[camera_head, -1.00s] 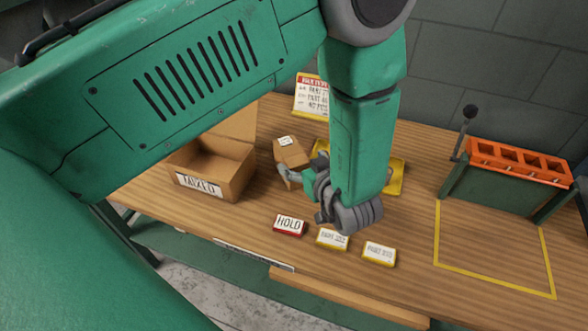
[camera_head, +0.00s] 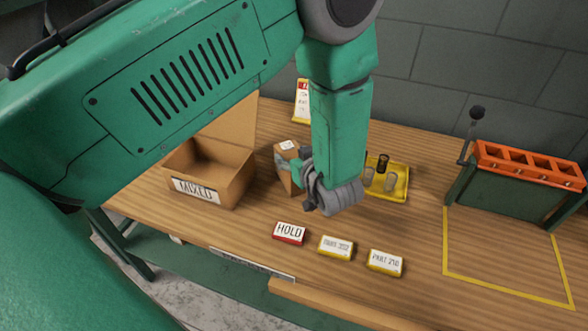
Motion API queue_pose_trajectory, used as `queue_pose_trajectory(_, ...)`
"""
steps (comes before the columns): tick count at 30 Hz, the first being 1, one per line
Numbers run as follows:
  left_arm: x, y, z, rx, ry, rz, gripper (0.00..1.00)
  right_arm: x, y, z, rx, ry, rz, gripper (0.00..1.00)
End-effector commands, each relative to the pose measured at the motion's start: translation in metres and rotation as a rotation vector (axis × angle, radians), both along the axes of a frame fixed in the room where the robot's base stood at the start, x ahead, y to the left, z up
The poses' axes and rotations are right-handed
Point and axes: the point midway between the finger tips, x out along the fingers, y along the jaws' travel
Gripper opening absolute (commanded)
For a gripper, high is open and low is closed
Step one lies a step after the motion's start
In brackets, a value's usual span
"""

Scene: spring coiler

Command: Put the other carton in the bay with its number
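A brown carton (camera_head: 284,181) with a white label on top stands on the table right of the MIXED box. My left gripper (camera_head: 294,180) is at the carton's right and near side, its grey fingers covering part of it. Whether the fingers are closed on the carton is hidden. Three label blocks lie near the table's front: a red HOLD block (camera_head: 290,233), a yellow-edged block (camera_head: 336,247) whose text is too small to read surely, and another (camera_head: 385,263) that seems to read PART 210. My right gripper is not in view.
An open cardboard box (camera_head: 240,190) marked MIXED stands at left. A yellow tray (camera_head: 402,190) with small cylindrical parts is behind my gripper. An orange-topped rack (camera_head: 525,165) with a lever stands at right, behind a yellow-outlined empty area (camera_head: 500,274). A notice (camera_head: 302,100) stands at the back.

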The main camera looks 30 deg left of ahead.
Motion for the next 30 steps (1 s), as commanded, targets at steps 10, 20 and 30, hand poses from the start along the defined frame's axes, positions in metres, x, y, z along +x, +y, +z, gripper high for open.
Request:
queue_pose_trajectory(10, 0.001, 0.001, -0.001, -0.002, 0.0, -0.001, 0.0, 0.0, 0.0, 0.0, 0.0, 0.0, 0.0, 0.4)
queue_pose_trajectory(20, 0.001, 0.0, 0.027, -0.001, -0.004, -0.001, 0.0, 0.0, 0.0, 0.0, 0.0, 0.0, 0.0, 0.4)
queue_pose_trajectory(30, 0.001, 0.0, 0.086, -0.002, -0.004, 0.0, 0.0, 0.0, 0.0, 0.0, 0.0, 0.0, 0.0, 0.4)
